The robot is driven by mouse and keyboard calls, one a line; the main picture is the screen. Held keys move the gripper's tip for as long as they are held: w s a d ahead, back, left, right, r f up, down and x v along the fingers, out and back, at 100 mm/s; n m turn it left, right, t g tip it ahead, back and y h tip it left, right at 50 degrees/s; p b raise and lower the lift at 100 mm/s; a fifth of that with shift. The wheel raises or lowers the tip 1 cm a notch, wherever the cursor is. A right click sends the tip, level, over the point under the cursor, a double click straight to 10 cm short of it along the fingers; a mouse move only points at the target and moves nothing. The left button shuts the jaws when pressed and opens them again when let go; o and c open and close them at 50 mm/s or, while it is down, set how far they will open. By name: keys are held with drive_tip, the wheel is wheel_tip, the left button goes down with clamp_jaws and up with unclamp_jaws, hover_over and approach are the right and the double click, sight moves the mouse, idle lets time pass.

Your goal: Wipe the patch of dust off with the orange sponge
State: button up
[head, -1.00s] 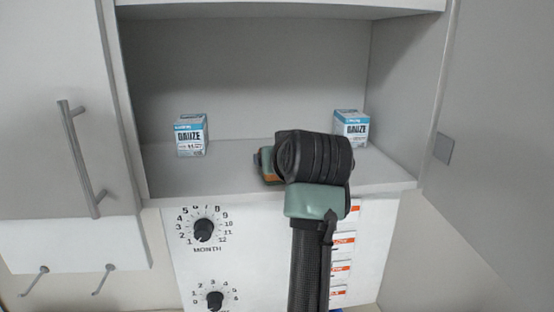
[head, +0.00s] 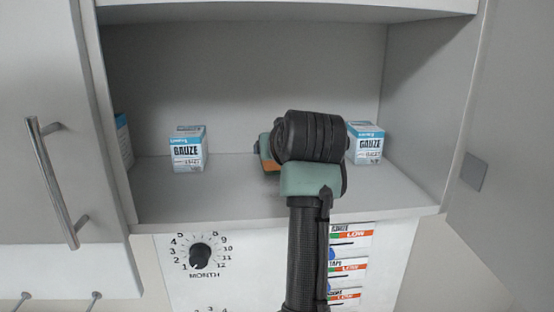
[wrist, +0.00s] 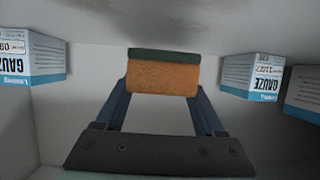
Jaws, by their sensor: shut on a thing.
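The orange sponge (wrist: 162,78), with a dark green layer along one side, is held between the two blue fingers of my gripper (wrist: 162,92) in the wrist view. In the head view only a small orange part of the sponge (head: 271,165) shows, just left of my black wrist joint, over the cabinet shelf (head: 230,200). My arm hides most of the gripper there. I cannot tell whether the sponge touches the shelf. I cannot make out the patch of dust in either view.
One gauze box (head: 187,152) stands left of my gripper and another (head: 367,145) right of it. A third box (head: 122,140) is partly hidden by the cabinet's left edge. An open door (head: 510,130) stands at right. Shelf between the boxes looks free.

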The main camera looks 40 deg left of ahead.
drive_tip(key=r, duration=0.3)
drive_tip(key=shift+s+d, duration=0.25)
drive_tip(key=shift+d, duration=0.05)
drive_tip(key=shift+w+a+r, duration=0.1)
drive_tip(key=shift+r, duration=0.35)
drive_tip(key=shift+w+a+r, duration=0.1)
drive_tip(key=shift+r, duration=0.35)
drive_tip(key=shift+s+d+r, duration=0.1)
drive_tip(key=shift+d+r, duration=0.05)
drive_tip(key=shift+r, duration=0.3)
drive_tip(key=shift+f, duration=0.1)
